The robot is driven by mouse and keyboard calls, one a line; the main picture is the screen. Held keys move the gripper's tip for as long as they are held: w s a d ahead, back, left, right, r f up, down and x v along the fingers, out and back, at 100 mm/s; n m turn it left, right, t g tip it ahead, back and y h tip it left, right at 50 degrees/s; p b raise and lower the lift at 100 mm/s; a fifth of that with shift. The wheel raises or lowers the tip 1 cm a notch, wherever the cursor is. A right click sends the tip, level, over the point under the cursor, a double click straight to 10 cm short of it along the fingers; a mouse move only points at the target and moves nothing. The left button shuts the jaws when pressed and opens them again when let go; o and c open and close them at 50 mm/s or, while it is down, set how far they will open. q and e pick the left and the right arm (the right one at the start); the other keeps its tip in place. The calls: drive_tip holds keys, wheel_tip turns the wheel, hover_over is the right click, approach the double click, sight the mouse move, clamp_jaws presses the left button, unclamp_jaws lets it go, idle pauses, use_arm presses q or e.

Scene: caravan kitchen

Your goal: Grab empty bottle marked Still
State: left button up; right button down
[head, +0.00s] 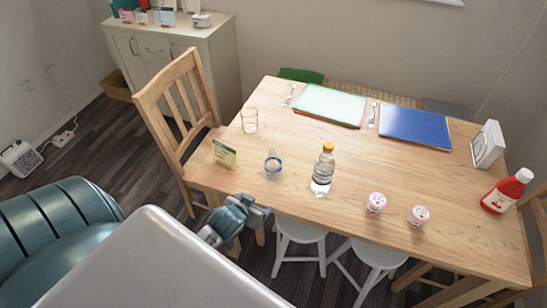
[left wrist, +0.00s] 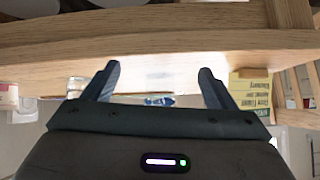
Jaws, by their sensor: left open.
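A clear bottle with an orange cap (head: 323,170) stands upright near the front edge of the wooden table (head: 400,160). Its label is too small to read, and I cannot tell whether it is empty. Left of it is a small clear vessel with a blue band (head: 273,163); a small blue and clear thing (left wrist: 160,100) shows between my fingers in the left wrist view. My left gripper (head: 262,210) is open and empty at the table's front edge, apart from both. In the left wrist view its fingers (left wrist: 160,70) are spread before the table edge. My right gripper is not in view.
A yellow-green card (head: 224,153) and an empty glass (head: 249,120) stand at the table's left. Two small pink-white tubs (head: 376,203) are right of the bottle. White stools (head: 299,235) are under the front edge; a wooden chair (head: 180,115) is left.

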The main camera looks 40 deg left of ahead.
sight(268, 162)
use_arm(q)
drive_tip(key=w+r+t, duration=0.1)
drive_tip(key=w+r, duration=0.1)
drive_tip(key=w+a+r+t, duration=0.1)
drive_tip(key=w+r, duration=0.2)
drive_tip(key=w+a+r+t, duration=0.1)
drive_tip(key=w+r+t, duration=0.1)
drive_tip(key=r, duration=0.1)
drive_tip(key=shift+w+n+p, duration=0.2)
drive_tip(key=shift+n+p, duration=0.1)
drive_tip(key=shift+p, duration=0.05)
drive_tip(key=p+x, duration=0.1)
drive_tip(key=x, duration=0.3)
drive_tip(key=shift+w+d, duration=0.1)
drive_tip(key=shift+w, duration=0.2)
drive_tip(key=shift+w+f, duration=0.1)
drive_tip(key=shift+w, duration=0.1)
drive_tip(key=shift+w+f+p, duration=0.15)
drive_tip(key=shift+w+p, duration=0.3)
drive_tip(key=shift+w, duration=0.15)
drive_tip(key=p+x, duration=0.1)
drive_tip(key=x, duration=0.2)
drive_tip(key=shift+f, duration=0.15)
drive_tip(key=shift+w+f+h, duration=0.25)
drive_tip(key=shift+w+h, duration=0.05)
drive_tip(key=shift+w, duration=0.05)
